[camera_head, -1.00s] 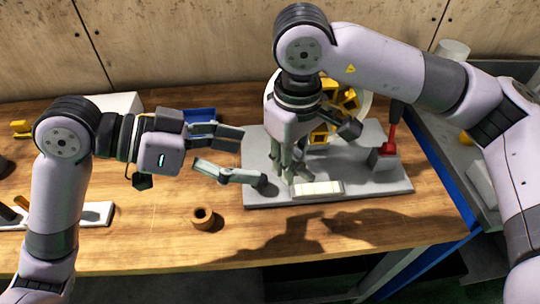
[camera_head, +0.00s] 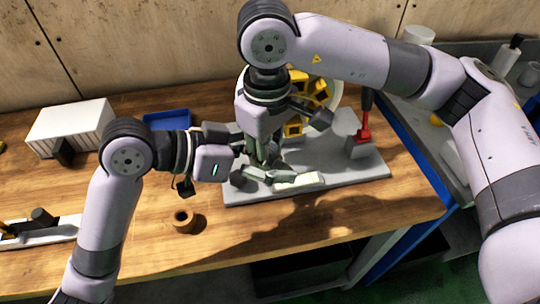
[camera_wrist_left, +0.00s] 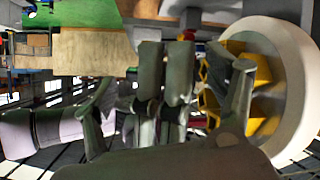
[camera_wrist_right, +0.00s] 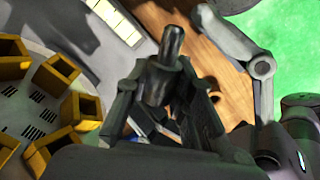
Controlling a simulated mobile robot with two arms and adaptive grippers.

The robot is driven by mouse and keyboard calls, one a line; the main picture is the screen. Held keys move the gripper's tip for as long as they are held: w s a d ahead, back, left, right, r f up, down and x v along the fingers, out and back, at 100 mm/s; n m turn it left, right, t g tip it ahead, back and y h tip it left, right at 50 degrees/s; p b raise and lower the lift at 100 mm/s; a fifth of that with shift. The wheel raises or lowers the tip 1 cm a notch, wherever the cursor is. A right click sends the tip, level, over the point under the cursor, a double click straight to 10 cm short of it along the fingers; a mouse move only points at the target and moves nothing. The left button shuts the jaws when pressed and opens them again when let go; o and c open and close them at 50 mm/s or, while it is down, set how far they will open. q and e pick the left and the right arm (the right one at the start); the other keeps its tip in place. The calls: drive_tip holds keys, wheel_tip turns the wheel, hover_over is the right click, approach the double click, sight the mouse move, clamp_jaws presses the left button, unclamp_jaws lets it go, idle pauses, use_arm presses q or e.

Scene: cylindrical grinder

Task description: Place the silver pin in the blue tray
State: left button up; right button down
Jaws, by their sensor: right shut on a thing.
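The silver pin (camera_wrist_right: 172,48), a dark grey stepped cylinder, is held between the fingers of my right gripper (camera_wrist_right: 165,85) in the right wrist view. In the head view, my right gripper (camera_head: 262,158) points down over the grey base plate, and the pin cannot be made out there. My left gripper (camera_head: 248,165) comes in from the left, close against the right gripper. In the left wrist view its fingers (camera_wrist_left: 165,105) are spread apart, with the right gripper's fingers between them; contact cannot be told. The blue tray (camera_head: 167,121) is at the back, left of the plate.
The grey base plate (camera_head: 345,174) carries a white-rimmed wheel with yellow blocks (camera_head: 318,92) and a red-handled lever (camera_head: 364,132). A white ribbed box (camera_head: 70,127) is at the back left.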

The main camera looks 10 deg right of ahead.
use_arm(q)
drive_tip(key=c, duration=1)
drive_tip(key=shift+c, duration=0.6)
use_arm(e)
drive_tip(key=c, duration=1.3)
unclamp_jaws()
